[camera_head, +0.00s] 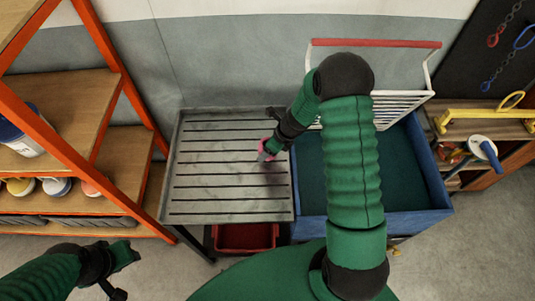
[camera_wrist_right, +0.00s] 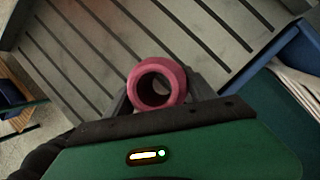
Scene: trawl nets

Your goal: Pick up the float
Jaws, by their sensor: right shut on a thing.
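The float is a pink, hollow, ring-ended piece. In the right wrist view the float (camera_wrist_right: 136,88) sits between the dark fingers of my right gripper (camera_wrist_right: 160,92), its open end facing the camera. In the head view only a bit of the pink float (camera_head: 269,146) shows, over the right part of the slatted grey table (camera_head: 215,190). My right gripper (camera_head: 266,155) is shut on it; I cannot tell whether the float still touches the slats. My left gripper (camera_head: 122,272) is open and empty at the lower left, above the floor.
A blue bin (camera_head: 425,212) adjoins the table on the right, with a white rack (camera_head: 395,105) behind it. A red crate (camera_head: 245,238) is under the table. Orange-framed shelves (camera_head: 120,65) stand left. A wooden bench with a yellow tool (camera_head: 485,115) is at right.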

